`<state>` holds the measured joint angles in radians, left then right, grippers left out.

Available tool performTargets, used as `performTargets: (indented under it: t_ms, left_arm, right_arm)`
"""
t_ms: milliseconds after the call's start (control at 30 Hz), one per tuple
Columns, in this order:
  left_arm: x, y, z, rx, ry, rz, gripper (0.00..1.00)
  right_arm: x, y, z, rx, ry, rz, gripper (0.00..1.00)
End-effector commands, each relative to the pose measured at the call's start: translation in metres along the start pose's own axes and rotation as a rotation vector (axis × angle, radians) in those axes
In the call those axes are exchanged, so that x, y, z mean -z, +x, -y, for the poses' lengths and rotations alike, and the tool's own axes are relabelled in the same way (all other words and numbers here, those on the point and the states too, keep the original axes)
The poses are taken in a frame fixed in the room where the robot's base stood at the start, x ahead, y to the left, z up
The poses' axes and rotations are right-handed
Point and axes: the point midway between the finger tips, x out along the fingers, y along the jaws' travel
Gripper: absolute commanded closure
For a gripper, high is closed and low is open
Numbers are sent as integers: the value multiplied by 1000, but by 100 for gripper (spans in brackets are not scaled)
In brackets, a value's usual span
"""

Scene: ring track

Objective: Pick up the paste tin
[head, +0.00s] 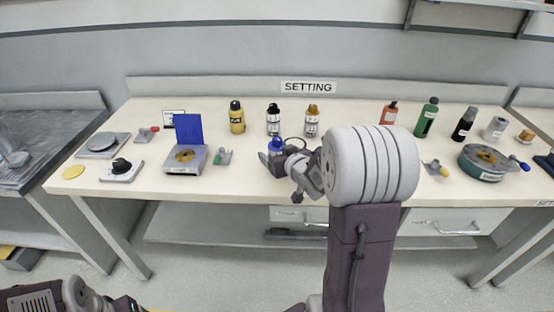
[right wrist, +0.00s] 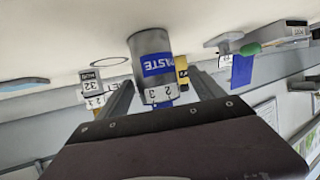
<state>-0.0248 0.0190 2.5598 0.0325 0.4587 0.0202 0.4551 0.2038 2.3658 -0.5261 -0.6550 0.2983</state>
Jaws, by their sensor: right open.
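The paste tin (right wrist: 152,52) is a grey cylinder with a blue PASTE label and a numbered tag, standing on the table. In the right wrist view, which is upside down, it stands between the finger ends of my right gripper (right wrist: 160,82), with a gap visible beside it. In the head view only the tin's blue part (head: 275,144) shows above my right gripper (head: 271,163), which hides the rest. The right gripper is open. My left gripper is out of view; only part of that arm shows at the lower left.
A black-labelled bottle (head: 273,117), an orange-capped bottle (head: 312,121) and a yellow bottle (head: 237,117) stand behind the tin. A scale-like box with a blue panel (head: 188,128) is to the left. Several bottles and a green round tin (head: 483,163) are to the right.

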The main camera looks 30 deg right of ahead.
Motion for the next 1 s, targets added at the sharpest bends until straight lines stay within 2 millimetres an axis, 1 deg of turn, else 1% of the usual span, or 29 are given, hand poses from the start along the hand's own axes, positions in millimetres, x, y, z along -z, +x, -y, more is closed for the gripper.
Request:
performTargets:
  t_ms: [100, 167, 267, 367, 533, 567, 600, 667, 700, 767, 800, 1000]
  left_arm:
    - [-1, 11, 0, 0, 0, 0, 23]
    - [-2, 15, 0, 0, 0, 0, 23]
    - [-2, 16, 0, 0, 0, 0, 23]
    - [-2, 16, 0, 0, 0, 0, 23]
    - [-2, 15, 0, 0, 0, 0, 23]
    - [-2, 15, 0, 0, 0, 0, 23]
    - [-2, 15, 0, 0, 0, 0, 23]
    - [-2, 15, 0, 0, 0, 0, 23]
    - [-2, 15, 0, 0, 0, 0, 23]
    - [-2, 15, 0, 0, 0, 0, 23]
    - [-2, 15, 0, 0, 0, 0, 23]
    - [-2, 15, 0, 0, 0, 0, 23]
  right_arm:
    - [-10, 21, -2, 0, 1, 3, 23]
    - [-13, 32, -4, 1, 1, 3, 23]
    - [-9, 45, -3, 2, 0, 1, 23]
    - [-8, 50, -4, 0, 1, 1, 23]
    - [-8, 50, -4, 0, 1, 1, 23]
    - [-8, 50, -4, 0, 1, 1, 28]
    - [-8, 50, -4, 0, 1, 1, 39]
    - [-8, 50, -4, 0, 1, 1, 56]
    - [-8, 50, -4, 0, 0, 1, 67]
    - [-8, 50, -4, 0, 0, 1, 84]
    - [-8, 50, -4, 0, 0, 1, 95]
    - [-7, 50, -4, 0, 0, 0, 95]
